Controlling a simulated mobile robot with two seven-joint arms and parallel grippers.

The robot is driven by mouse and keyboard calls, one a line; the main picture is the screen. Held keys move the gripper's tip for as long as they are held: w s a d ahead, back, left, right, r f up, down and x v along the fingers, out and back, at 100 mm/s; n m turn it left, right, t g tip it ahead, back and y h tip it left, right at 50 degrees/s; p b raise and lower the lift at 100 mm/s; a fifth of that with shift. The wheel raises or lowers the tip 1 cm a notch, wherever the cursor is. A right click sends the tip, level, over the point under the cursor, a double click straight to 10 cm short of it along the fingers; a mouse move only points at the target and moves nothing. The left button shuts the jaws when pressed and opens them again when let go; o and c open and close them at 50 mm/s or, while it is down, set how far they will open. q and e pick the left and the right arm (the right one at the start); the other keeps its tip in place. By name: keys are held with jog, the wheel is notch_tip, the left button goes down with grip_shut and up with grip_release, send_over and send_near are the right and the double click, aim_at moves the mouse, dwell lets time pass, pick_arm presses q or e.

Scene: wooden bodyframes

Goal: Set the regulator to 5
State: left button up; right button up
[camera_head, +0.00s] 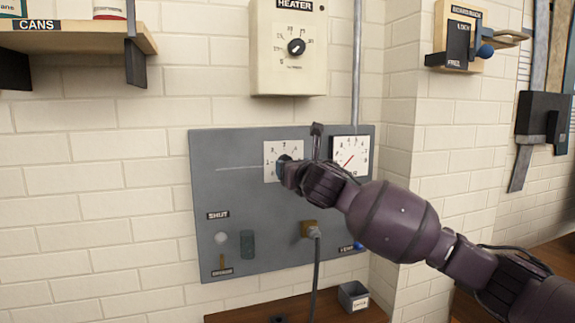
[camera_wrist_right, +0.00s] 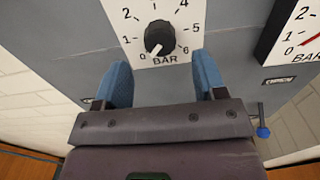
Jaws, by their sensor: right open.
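The regulator is a black knob (camera_wrist_right: 158,37) on a white BAR dial plate (camera_head: 270,154), set in a grey panel. The wrist view shows its numbers running up to 6 at the lower right. The knob's pale mark appears to point to the lower left, near the low end. My right gripper (camera_wrist_right: 163,75) is open, with a blue finger on either side and nothing between them. It faces the knob; in the wrist view the knob lies just beyond the fingertips. In the head view the right gripper (camera_head: 289,173) covers much of the knob. My left gripper is out of view.
A pressure gauge (camera_head: 356,150) with a red needle at its low end sits right of the dial. A heater box (camera_head: 268,70) hangs above. The panel (camera_head: 225,180) also carries a plug with a cable (camera_head: 314,238). A shelf (camera_head: 85,38) is at upper left.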

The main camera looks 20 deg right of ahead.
jog(key=shift+w+a, duration=0.1)
jog(key=shift+w, duration=2.45)
jog(key=c, duration=0.9)
